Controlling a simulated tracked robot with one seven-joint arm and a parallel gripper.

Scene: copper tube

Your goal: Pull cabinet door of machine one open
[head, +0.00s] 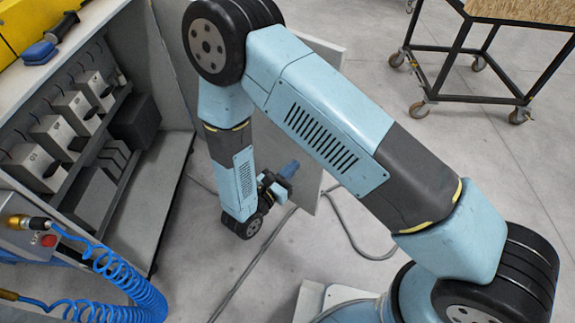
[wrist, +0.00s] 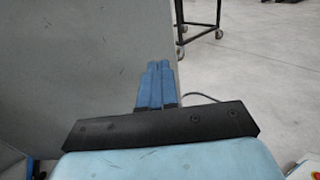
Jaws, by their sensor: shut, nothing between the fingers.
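The grey cabinet door (head: 305,184) of the machine stands swung out from the cabinet (head: 172,180), behind my arm in the head view. The cabinet's inside is exposed. In the wrist view the door (wrist: 85,60) is a broad grey panel filling the left and middle, ending at a vertical edge. My gripper (head: 289,168) is beside the door's inner face. Its blue fingers (wrist: 157,72) are shut together and empty, pointing at the door near its right edge. I cannot tell whether they touch it. No handle is visible.
Grey blocks (head: 58,137) stand on the cabinet's shelves. A blue coiled hose (head: 125,282) hangs at the front left. A cable (head: 350,240) lies on the floor below the door. A wheeled cart (head: 455,50) stands at the back right.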

